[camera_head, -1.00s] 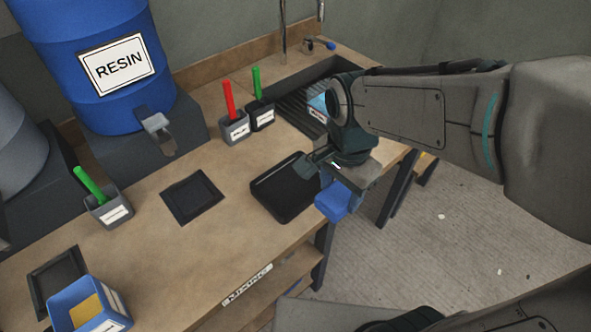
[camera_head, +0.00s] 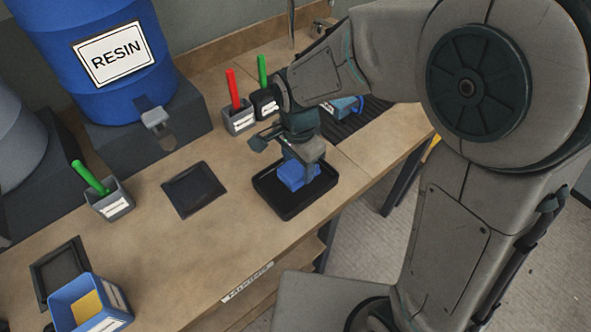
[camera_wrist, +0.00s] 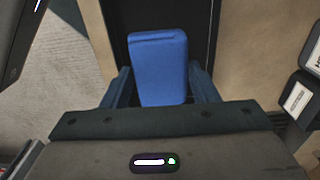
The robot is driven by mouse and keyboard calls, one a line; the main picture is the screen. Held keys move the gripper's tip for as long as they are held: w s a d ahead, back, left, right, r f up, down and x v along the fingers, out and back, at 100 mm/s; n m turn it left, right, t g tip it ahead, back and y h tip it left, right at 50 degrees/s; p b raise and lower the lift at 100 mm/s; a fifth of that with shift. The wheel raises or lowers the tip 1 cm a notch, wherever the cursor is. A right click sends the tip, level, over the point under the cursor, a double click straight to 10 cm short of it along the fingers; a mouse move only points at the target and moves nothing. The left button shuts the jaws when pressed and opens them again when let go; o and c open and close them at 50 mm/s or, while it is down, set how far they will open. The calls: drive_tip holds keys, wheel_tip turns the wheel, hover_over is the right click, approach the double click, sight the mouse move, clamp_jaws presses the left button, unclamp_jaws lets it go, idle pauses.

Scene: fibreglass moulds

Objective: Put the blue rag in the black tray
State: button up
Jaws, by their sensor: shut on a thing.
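The blue rag (camera_head: 293,176) is a small folded block, held in my gripper (camera_head: 303,165). In the head view it appears over the inside of the black tray (camera_head: 288,212); I cannot tell whether it touches the tray floor. In the wrist view the rag (camera_wrist: 158,66) sits between the two fingers of my gripper (camera_wrist: 158,82), with the dark tray (camera_wrist: 118,22) behind it. My gripper is shut on the rag. Part of the tray's back is hidden by my wrist.
A flat black mat (camera_head: 194,189) lies left of the tray. Grey (camera_head: 239,118) and black (camera_head: 265,103) holders with red and green sticks stand behind. The bench's front edge runs close by the tray.

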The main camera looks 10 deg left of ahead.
sight(296, 174)
drive_tip(key=shift+w+a+f, duration=0.15)
drive_tip(key=shift+a+f, duration=0.1)
drive_tip(key=shift+f, duration=1.95)
drive_tip(key=shift+f, duration=0.1)
drive_tip(key=shift+f, duration=0.15)
drive_tip(key=o, duration=0.9)
